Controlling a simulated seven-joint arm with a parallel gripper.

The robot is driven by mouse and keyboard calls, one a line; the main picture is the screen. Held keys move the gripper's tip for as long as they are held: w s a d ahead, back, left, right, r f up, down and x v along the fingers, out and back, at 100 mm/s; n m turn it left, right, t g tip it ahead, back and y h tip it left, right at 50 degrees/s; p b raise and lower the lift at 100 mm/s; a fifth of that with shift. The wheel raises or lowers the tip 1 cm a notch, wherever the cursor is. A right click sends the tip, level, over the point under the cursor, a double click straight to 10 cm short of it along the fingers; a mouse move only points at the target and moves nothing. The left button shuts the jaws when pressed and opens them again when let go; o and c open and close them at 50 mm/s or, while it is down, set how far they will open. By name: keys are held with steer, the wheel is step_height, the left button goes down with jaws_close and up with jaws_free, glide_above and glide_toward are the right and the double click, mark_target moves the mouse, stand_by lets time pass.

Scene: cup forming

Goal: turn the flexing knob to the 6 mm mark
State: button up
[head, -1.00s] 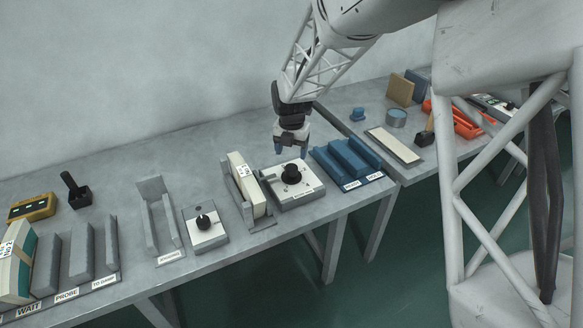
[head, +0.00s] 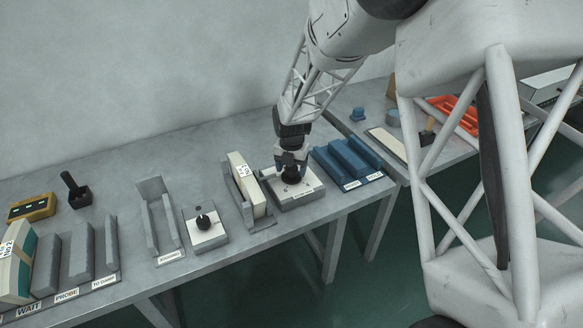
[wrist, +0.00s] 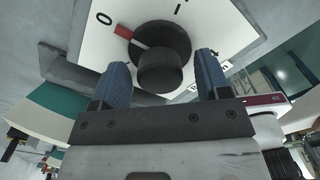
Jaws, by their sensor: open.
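The black knob (wrist: 162,68) sits on a white dial plate (wrist: 95,45) with printed marks. In the wrist view its red-and-white pointer lies toward the mark 0; the 6 mark cannot be made out. My gripper (wrist: 164,75) is open, with one blue finger on each side of the knob's raised grip. Whether the fingers touch it cannot be told. In the head view my gripper (head: 290,172) is directly over the knob unit (head: 312,186) and hides most of the knob.
A slotted holder with a cream block (head: 245,180) stands close on the left of the unit. A blue ribbed rack (head: 347,160) stands close on the right. Another dial with a black knob (head: 204,222) is further left. The bench behind my gripper is clear.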

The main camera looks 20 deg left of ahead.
steer(key=shift+c, duration=0.5)
steer(key=c, duration=0.8)
steer(key=shift+c, duration=0.2)
